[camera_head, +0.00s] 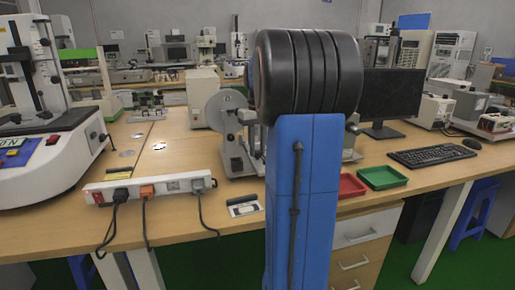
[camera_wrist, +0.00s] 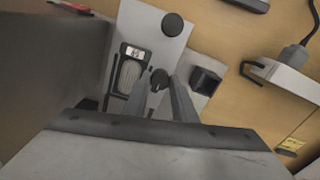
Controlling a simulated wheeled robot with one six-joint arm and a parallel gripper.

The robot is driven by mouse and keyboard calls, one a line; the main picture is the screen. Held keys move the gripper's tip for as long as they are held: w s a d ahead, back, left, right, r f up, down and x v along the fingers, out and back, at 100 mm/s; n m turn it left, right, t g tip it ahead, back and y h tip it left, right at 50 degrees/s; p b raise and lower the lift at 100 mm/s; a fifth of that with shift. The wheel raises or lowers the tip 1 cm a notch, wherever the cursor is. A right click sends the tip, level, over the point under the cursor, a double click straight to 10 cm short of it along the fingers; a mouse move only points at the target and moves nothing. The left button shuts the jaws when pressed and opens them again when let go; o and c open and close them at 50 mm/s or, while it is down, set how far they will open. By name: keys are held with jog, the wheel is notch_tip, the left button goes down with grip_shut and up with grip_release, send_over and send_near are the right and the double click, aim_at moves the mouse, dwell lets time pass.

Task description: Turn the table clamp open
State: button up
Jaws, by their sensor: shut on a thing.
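In the wrist view, the two grey fingers of my gripper (camera_wrist: 160,90) reach up from the bottom. Their tips are closed in on a small dark knob (camera_wrist: 159,78), which I take to be the handle of the table clamp. The knob sits on a light grey device base (camera_wrist: 150,38). A second round black knob (camera_wrist: 172,24) is above it on the same base. In the head view, a bench device with a grey disc (camera_head: 228,120) stands left of my blue arm. My arm hides part of it, and my gripper is not visible there.
A power strip (camera_head: 150,190) with plugs and hanging cables lies along the table's front edge. A red tray (camera_head: 350,186) and a green tray (camera_head: 383,177) are right of my arm. A keyboard (camera_head: 432,155) and a monitor (camera_head: 392,97) stand farther right. A large white machine (camera_head: 45,150) is at left.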

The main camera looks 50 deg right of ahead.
aim_at(257, 151)
jog(key=o, duration=1)
jog(key=shift+o, duration=0.2)
notch_tip(257, 151, up, 17)
jog(key=shift+r, duration=0.2)
